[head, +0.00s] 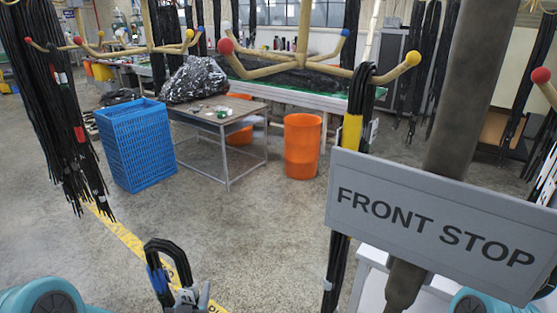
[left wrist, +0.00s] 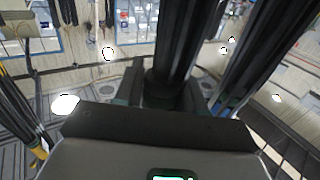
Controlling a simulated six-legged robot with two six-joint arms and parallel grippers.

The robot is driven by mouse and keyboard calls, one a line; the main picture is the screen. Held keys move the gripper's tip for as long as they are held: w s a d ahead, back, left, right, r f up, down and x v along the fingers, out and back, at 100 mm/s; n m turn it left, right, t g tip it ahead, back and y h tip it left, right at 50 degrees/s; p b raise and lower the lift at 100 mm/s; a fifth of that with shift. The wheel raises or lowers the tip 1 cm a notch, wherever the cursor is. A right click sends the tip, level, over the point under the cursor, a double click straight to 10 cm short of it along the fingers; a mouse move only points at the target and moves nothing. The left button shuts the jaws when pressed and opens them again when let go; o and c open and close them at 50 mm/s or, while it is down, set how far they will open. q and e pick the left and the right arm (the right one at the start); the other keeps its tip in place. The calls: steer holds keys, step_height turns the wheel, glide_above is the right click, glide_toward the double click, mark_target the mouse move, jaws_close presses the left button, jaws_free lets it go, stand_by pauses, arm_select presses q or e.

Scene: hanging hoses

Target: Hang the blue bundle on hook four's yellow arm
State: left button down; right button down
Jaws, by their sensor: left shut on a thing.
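The blue bundle (head: 172,255) is a loop of black hoses with a blue band, at the bottom of the head view. My left gripper (head: 188,298) is shut on it, with the loop upright above the jaws. In the left wrist view, black hoses (left wrist: 175,50) rise between the fingers (left wrist: 163,95). The middle hook rack (head: 300,60) has red, white, blue and yellow tips. Its yellow-tipped arm (head: 392,69) is at upper right, well above and right of my gripper, and carries a black bundle with a yellow band (head: 352,135). No hook number is readable. My right gripper is not visible.
A grey FRONT STOP sign (head: 435,225) and a thick post (head: 460,100) stand right of the yellow-banded bundle. Black hoses (head: 65,130) hang at left. A blue crate (head: 138,145), a small table (head: 215,118) and an orange bin (head: 302,145) stand behind. Floor between is clear.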

arm_select(q)
steer(key=shift+r, duration=0.65)
steer(key=shift+a, duration=0.1)
